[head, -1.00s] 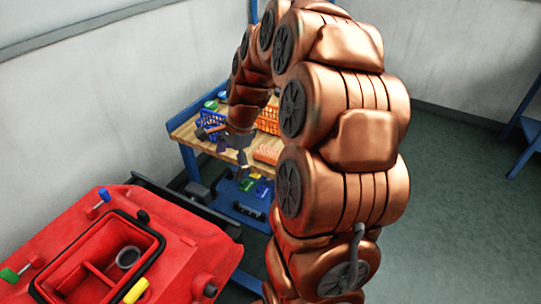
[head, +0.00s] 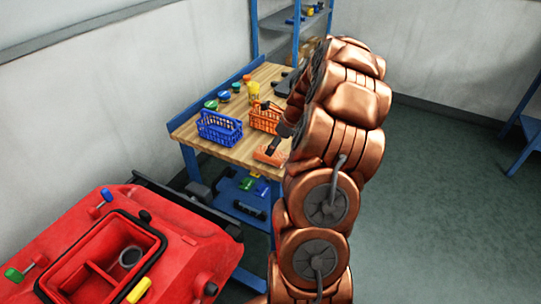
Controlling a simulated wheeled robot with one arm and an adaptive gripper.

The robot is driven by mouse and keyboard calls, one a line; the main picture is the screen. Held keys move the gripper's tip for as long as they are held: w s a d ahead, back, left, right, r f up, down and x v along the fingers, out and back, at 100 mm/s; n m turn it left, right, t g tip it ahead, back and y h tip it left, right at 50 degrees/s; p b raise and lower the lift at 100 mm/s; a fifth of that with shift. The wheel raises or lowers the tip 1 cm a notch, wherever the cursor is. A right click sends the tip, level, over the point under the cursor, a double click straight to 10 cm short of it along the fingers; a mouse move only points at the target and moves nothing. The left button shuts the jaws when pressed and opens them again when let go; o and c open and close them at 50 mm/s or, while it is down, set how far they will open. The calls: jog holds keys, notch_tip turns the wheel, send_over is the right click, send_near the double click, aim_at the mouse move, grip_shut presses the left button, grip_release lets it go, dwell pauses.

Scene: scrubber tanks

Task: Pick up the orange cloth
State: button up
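The orange cloth (head: 264,157) lies folded near the front right edge of the wooden workbench (head: 187,134). My gripper (head: 277,144) shows as a small dark shape at the cloth, reaching over it from the right. My copper arm hides most of the gripper, so I cannot tell whether its fingers are apart or touching the cloth. The right part of the cloth is partly hidden behind the gripper and arm.
A blue basket (head: 219,129) and an orange basket (head: 264,118) stand behind the cloth. A yellow container (head: 253,91) and green-lidded jars (head: 211,105) stand farther back. The red scrubber tank (head: 190,250) fills the lower left. Grey floor (head: 440,220) is open at right.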

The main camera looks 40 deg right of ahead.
jog(key=shift+p+x, duration=1.15)
jog(key=shift+x, duration=1.15)
jog(key=shift+w+f, duration=0.15)
jog(key=shift+w, duration=0.05)
jog(key=shift+f, duration=0.3)
jog(key=c, duration=1.1)
jog(key=shift+r+b, duration=0.45)
jog(key=shift+r, duration=0.45)
jog(key=shift+b+v, duration=0.6)
jog(key=shift+v, duration=0.65)
jog(key=s+a+r+b, duration=0.1)
jog(key=s+b, duration=0.3)
jog(key=s, duration=1.1)
jog(key=shift+a+r, duration=0.2)
jog(key=shift+a, duration=0.6)
